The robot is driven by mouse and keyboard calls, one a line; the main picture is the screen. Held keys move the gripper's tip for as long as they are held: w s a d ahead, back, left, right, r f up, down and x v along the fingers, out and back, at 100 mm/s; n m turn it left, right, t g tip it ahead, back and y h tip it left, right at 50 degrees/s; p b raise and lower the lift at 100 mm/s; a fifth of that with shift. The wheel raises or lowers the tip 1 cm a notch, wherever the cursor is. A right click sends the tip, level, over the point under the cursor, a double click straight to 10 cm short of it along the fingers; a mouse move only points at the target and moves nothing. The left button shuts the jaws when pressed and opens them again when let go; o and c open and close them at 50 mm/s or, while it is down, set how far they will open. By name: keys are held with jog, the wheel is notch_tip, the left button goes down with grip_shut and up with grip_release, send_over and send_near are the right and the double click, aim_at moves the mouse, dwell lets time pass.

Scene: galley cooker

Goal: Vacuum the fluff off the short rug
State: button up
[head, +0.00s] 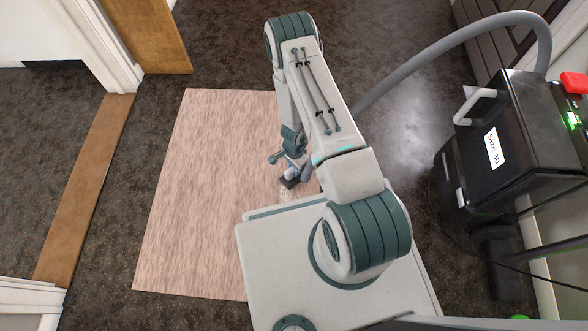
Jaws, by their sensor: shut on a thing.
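The short rug (200,190) is pale pink and lies flat on the dark floor, left of centre. My gripper (290,162) is over its right part, shut on the vacuum nozzle. The dark nozzle head (289,183) is low at the rug, close to my base; I cannot tell whether it touches. The grey hose (440,50) arcs from the black vacuum unit (520,130) at the right and passes behind my arm. Small pale specks (284,195) beside the nozzle may be fluff. My arm and base hide the rug's right side.
A wooden door (150,35) stands open at the top left, by a white door frame (98,45). A brown threshold strip (85,190) runs left of the rug. A thin black cable (515,270) crosses the lower right. The rug's left part is clear of objects.

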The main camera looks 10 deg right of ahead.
jog(key=shift+s+a+f+b, duration=0.1)
jog(key=shift+s+a+b, duration=0.05)
jog(key=shift+s+a, duration=1.6)
jog(key=shift+s+a+b, duration=0.15)
jog(key=shift+s+a, duration=1.3)
jog(key=shift+s, duration=0.45)
jog(key=shift+s, duration=0.1)
